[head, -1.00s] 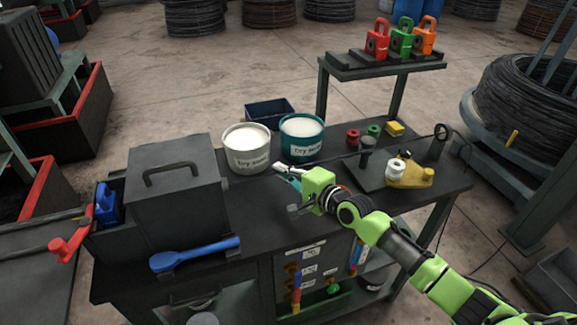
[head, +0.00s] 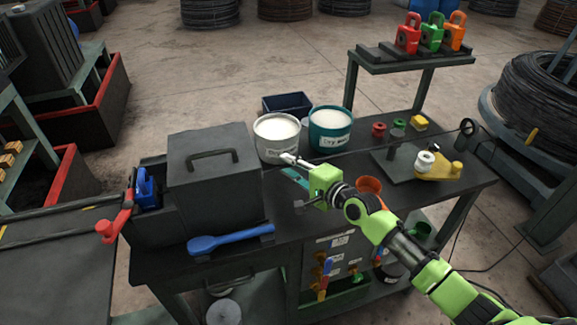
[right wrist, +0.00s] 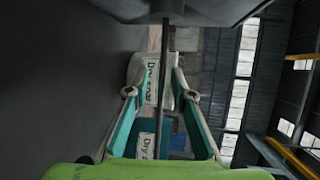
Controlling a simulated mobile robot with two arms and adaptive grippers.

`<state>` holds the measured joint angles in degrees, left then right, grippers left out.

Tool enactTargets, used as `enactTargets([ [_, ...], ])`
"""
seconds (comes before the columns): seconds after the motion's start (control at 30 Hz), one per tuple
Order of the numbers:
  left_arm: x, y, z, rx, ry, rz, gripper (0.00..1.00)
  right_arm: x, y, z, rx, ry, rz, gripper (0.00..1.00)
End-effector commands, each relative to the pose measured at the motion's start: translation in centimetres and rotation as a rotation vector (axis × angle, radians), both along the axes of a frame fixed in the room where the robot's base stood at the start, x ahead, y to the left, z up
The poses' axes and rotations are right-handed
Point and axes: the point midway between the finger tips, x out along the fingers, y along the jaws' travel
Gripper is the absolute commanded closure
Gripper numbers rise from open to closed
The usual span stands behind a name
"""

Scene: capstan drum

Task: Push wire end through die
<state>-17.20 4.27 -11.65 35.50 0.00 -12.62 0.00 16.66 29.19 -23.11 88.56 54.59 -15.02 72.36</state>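My right gripper (head: 294,165) is over the bench, between the dark lidded box (head: 213,165) and the yellow fixture (head: 440,165). In the right wrist view its teal-padded fingers (right wrist: 160,100) stand apart on either side of the dark wire (right wrist: 166,60). The wire runs from the right side of the bench, between the fingers, toward a dark body at the top of that view, probably the box. I cannot see the wire's end or the die's opening; they seem hidden there. My left gripper does not show.
A white bucket (head: 277,140) and a teal bucket (head: 330,130) of dry soap stand behind the gripper. A blue-handled tool (head: 232,239) lies in front of the box. A wire coil (head: 530,95) stands at right.

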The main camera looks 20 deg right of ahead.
Motion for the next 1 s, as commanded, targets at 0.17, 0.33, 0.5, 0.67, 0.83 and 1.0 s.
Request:
enactTargets([
  [0.17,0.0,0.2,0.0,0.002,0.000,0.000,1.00,0.0,0.0,0.1,0.000,-0.002,-0.001,0.78],
  [0.33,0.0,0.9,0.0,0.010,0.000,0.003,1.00,-0.2,-0.1,0.2,0.000,-0.003,0.000,0.78],
  [0.5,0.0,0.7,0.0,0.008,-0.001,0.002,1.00,-1.8,-0.9,0.3,-0.001,-0.001,-0.001,0.78],
  [0.67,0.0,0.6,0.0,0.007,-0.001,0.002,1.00,-4.6,-2.2,0.8,-0.002,0.000,0.000,0.78],
  [0.83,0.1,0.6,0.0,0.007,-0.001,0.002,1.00,-7.5,-3.5,1.4,0.000,0.001,0.000,0.78],
  [1.0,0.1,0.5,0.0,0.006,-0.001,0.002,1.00,-9.5,-4.5,1.9,-0.001,0.000,-0.001,0.78],
])
